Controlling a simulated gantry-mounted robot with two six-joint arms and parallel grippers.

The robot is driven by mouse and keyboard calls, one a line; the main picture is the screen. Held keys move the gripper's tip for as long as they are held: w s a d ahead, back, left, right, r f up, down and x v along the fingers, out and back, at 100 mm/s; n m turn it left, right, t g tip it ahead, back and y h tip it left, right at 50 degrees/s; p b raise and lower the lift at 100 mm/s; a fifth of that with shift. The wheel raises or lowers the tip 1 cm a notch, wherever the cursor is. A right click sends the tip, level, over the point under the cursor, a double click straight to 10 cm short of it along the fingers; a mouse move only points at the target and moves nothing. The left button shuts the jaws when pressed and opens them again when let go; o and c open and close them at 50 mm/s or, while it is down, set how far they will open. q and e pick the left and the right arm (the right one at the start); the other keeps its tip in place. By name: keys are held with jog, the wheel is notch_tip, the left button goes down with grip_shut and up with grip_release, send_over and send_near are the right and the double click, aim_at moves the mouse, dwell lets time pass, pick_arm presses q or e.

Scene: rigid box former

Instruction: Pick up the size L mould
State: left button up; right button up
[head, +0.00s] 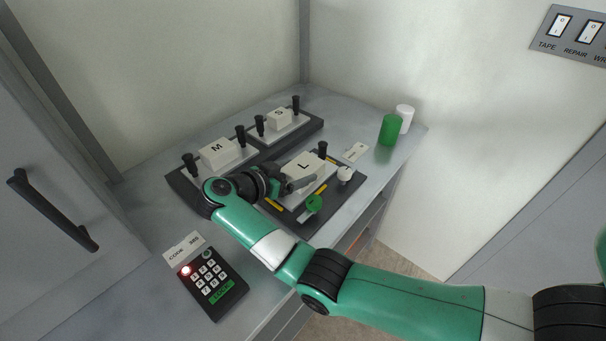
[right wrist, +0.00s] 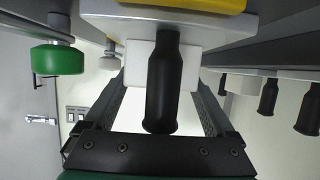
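The size L mould (head: 306,166) is a white block marked L on a pale plate, on a dark tray towards the right of the worktop. One black handle post (head: 323,149) stands at its far end. My right gripper (head: 292,185) is at the mould's near end and hides that end in the head view. In the right wrist view its two fingers (right wrist: 160,100) are apart, one on each side of a black handle post (right wrist: 163,82), with gaps on both sides. The white block (right wrist: 138,60) shows behind the post. My left gripper is not in view.
The M mould (head: 216,150) and S mould (head: 279,117) sit on dark trays further back. A green knob (head: 314,204) and a white knob (head: 345,174) are beside the L mould. A keypad (head: 210,281) lies at the front; green (head: 391,130) and white (head: 406,115) cylinders stand at right.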

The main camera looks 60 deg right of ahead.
aim_at(299, 174)
jog(key=c, duration=0.9)
jog(key=shift+r, duration=0.1)
grip_shut()
jog(key=shift+r+p, duration=0.5)
jog(key=shift+r, duration=0.05)
jog(key=r+p, duration=0.1)
jog(key=s+r+p, duration=0.1)
jog(key=r, duration=0.1)
jog(key=r+p, duration=0.1)
jog(key=p, duration=0.1)
jog(key=shift+s+a+r, duration=0.15)
jog(key=shift+a+r, duration=0.05)
jog(key=shift+a, duration=0.15)
jog(key=s+a+r+p, duration=0.6)
jog(key=s+p, duration=0.5)
jog(key=p, duration=0.8)
jog(key=shift+r, duration=0.7)
